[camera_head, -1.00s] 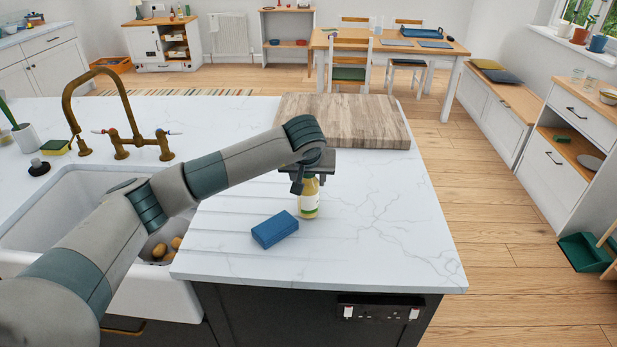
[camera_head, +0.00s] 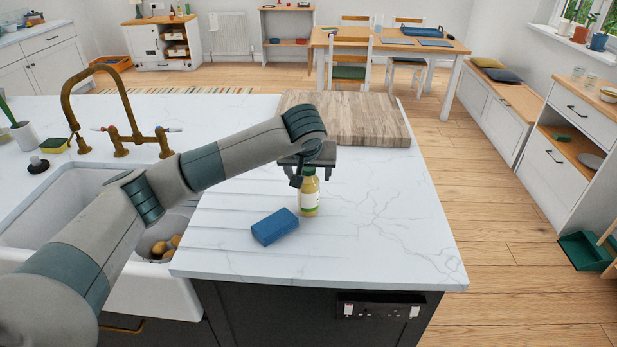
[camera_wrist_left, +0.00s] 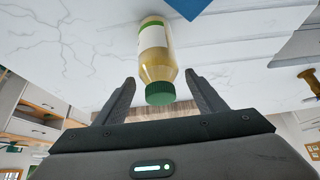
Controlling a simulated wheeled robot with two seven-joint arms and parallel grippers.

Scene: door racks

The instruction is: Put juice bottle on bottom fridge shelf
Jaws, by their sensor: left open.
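The juice bottle (camera_head: 309,194) stands upright on the white marble counter, with a pale yellow body, a white label and a green cap. My left gripper (camera_head: 297,177) is at the bottle's top, behind and above it in the head view. In the left wrist view the gripper (camera_wrist_left: 160,92) is open, with one finger on each side of the green cap (camera_wrist_left: 160,93) and visible gaps between. The bottle (camera_wrist_left: 155,48) extends beyond the fingertips. No fridge or fridge shelf shows. My right gripper is not in view.
A blue block (camera_head: 275,227) lies on the counter (camera_head: 385,235) just left of the bottle. A wooden board (camera_head: 350,118) lies behind my gripper. A sink (camera_head: 50,225) with potatoes and a brass tap (camera_head: 118,110) are at left. The counter right of the bottle is clear.

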